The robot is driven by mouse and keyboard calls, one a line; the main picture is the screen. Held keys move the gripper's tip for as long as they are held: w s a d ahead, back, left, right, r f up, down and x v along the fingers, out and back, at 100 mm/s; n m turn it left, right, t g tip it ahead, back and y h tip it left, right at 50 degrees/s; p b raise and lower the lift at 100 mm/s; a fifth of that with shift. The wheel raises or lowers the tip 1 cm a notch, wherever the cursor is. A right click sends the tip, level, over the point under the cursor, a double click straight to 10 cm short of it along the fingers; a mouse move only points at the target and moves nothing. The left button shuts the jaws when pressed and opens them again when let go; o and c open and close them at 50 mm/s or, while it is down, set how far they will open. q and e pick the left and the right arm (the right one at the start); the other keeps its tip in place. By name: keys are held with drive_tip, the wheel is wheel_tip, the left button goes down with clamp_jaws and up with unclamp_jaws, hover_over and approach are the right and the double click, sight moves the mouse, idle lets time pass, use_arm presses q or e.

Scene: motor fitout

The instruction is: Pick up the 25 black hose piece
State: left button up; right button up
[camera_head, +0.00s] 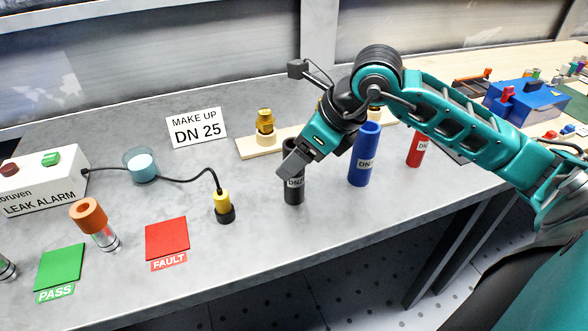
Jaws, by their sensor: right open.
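A black hose piece (294,191) stands upright on the grey table, with a white label reading "DN" and its last digits partly covered. My right gripper (291,164) comes down from the upper right with its fingers at the upper part of the black hose piece. The gripper is open, and its fingers hide part of the hose's top. I cannot tell whether they touch it. A card reading "MAKE UP DN 25" (197,128) stands behind and to the left. My left gripper is not in view.
A blue hose piece (364,155) and a red hose piece (416,147) stand to the right. A wooden board with brass fittings (265,143) lies behind. The yellow-black probe (222,206), red FAULT pad (167,238) and leak alarm box (38,180) are left. The table's front edge is close.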

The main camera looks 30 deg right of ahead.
drive_tip(key=shift+x, duration=0.95)
drive_tip(key=shift+c, duration=0.2)
drive_tip(key=c, duration=1.1)
